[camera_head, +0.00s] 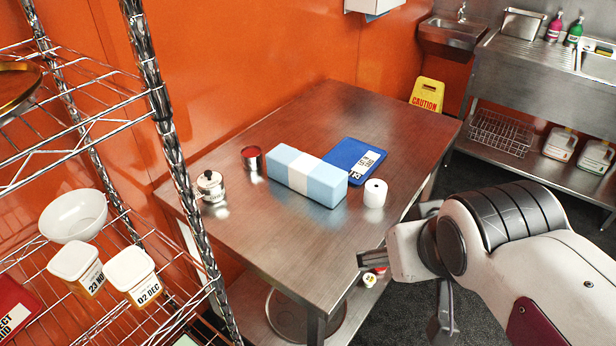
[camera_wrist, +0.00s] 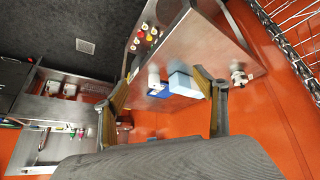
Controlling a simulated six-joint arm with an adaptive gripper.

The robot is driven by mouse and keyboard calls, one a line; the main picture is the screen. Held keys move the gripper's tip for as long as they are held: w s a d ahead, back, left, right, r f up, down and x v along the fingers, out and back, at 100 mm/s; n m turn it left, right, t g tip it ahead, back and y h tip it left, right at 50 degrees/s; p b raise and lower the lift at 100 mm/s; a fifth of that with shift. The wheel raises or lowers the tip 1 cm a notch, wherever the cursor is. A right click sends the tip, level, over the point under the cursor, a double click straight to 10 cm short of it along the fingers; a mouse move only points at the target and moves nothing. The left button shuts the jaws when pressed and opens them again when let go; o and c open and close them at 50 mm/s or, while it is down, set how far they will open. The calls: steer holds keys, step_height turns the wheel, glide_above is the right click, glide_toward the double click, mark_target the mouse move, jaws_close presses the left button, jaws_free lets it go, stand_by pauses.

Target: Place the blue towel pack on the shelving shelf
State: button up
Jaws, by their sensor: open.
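The blue towel pack (camera_head: 317,179) is a light blue block with a white band around its middle. It lies on the steel table (camera_head: 290,245) in the head view, and in the wrist view the pack (camera_wrist: 181,82) shows beyond my fingers. My gripper (camera_head: 405,298) is off the table's front right side, apart from the pack. In the wrist view my gripper (camera_wrist: 163,88) is open and empty, fingers spread. The wire shelving (camera_head: 155,88) stands at the left of the head view, with several levels.
A red-topped can (camera_head: 252,158), lidded pot (camera_head: 211,186), dark blue item (camera_head: 345,158) and white roll (camera_head: 375,194) surround the pack. The shelving holds a white bowl (camera_head: 73,217), two labelled tubs (camera_head: 130,268) and a red kit (camera_head: 14,308). The table's front is clear.

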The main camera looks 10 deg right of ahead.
steer(key=w+d+r+t+h, duration=0.1)
steer(key=w+d+r+t, duration=0.15)
steer(key=w, duration=0.65)
steer(key=w+d+r+t+h, duration=0.1)
steer(key=w+d+r, duration=0.15)
steer(key=w, duration=0.65)
steer(key=n+t+y, duration=0.1)
steer(key=n+y, duration=0.7)
steer(key=y, duration=0.2)
glide_above(320, 172)
steer(key=d, duration=0.4)
step_height(320, 172, down, 16)
steer(key=shift+f, duration=0.1)
steer(key=f, duration=0.1)
steer(key=a+f+g+y, duration=0.1)
steer(key=f, duration=0.1)
steer(key=s+a+f+n+y, duration=0.1)
steer(key=shift+f, duration=0.3)
steer(key=shift+s+a+f+g+y, duration=0.15)
steer(key=shift+s+f+g+y, duration=0.15)
steer(key=shift+f, duration=0.15)
steer(key=shift+w, duration=0.1)
